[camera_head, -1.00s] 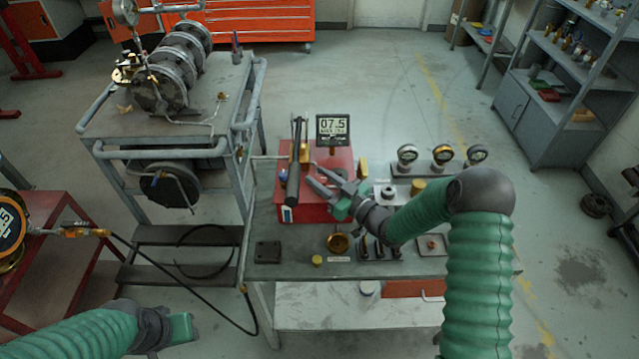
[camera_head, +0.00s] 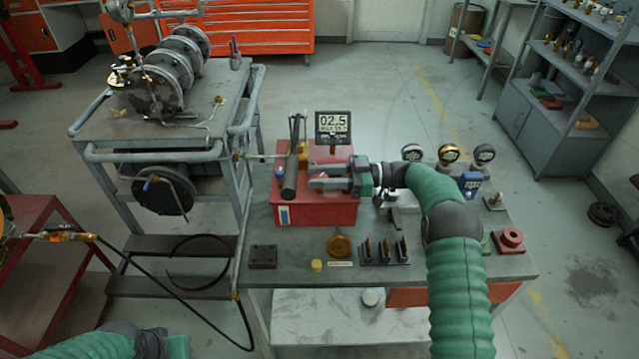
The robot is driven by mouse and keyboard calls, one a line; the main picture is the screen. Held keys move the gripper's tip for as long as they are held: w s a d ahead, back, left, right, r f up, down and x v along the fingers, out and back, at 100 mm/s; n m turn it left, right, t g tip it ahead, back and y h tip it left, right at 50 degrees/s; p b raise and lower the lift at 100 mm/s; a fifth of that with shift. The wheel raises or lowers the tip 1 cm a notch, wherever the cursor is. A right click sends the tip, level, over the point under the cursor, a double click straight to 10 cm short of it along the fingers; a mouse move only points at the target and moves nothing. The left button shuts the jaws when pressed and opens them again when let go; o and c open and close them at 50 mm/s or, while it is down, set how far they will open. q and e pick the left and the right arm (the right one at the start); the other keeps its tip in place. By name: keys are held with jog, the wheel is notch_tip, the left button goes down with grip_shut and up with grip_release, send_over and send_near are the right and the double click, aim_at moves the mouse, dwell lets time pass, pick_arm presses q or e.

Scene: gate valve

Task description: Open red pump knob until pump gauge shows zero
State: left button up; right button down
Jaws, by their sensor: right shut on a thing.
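The red pump (camera_head: 318,212) stands on the workbench, with a black lever handle (camera_head: 290,178) on its left side. The pump gauge (camera_head: 333,127) above it reads about 02.5. My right gripper (camera_head: 318,178) reaches in from the right over the pump top, its fingers pointing left. It is shut on the pump knob, which its fingers largely hide. My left gripper (camera_head: 178,346) is low at the bottom left edge, away from the pump, partly cut off, and its jaws cannot be made out.
Several round gauges (camera_head: 448,153) stand at the bench's back right. A brass disc (camera_head: 340,245) and a black block with upright pins (camera_head: 384,251) lie in front of the pump. A valve cart (camera_head: 160,150) stands left, with a black hose (camera_head: 175,290) running below it.

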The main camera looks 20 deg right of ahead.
jog(key=shift+n+g+b, duration=0.3)
jog(key=shift+g, duration=0.1)
jog(key=shift+r, duration=0.15)
jog(key=c, duration=1)
grip_release()
jog(key=shift+w+d, duration=0.1)
jog(key=shift+d, duration=0.05)
